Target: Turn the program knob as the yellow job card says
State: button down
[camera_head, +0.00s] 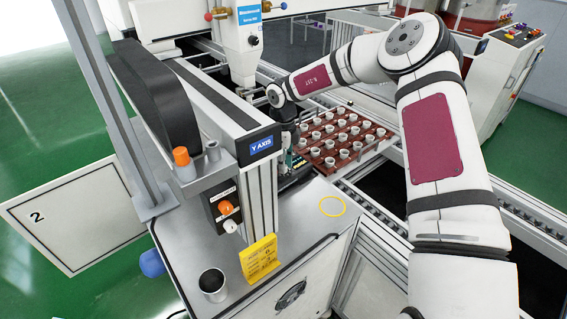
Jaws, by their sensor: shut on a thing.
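The yellow job card (260,257) stands upright at the front of the grey cabinet top. Its print is too small to read for certain. My gripper (291,148) is beyond the Y AXIS post, pointing down at a dark unit with a teal-green face (291,162). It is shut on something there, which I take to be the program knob. The knob itself, its pointer and its markings are hidden by the gripper and the post.
A control box (222,208) with an orange button and a white knob hangs near the post. A metal cup (212,284) and a yellow ring mark (332,206) are on the cabinet top. A brown tray (316,156) of small white pots lies right of my gripper.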

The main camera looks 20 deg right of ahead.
dwell(0.3)
jog(key=c, duration=1.4)
grip_release()
jog(key=shift+c, duration=0.2)
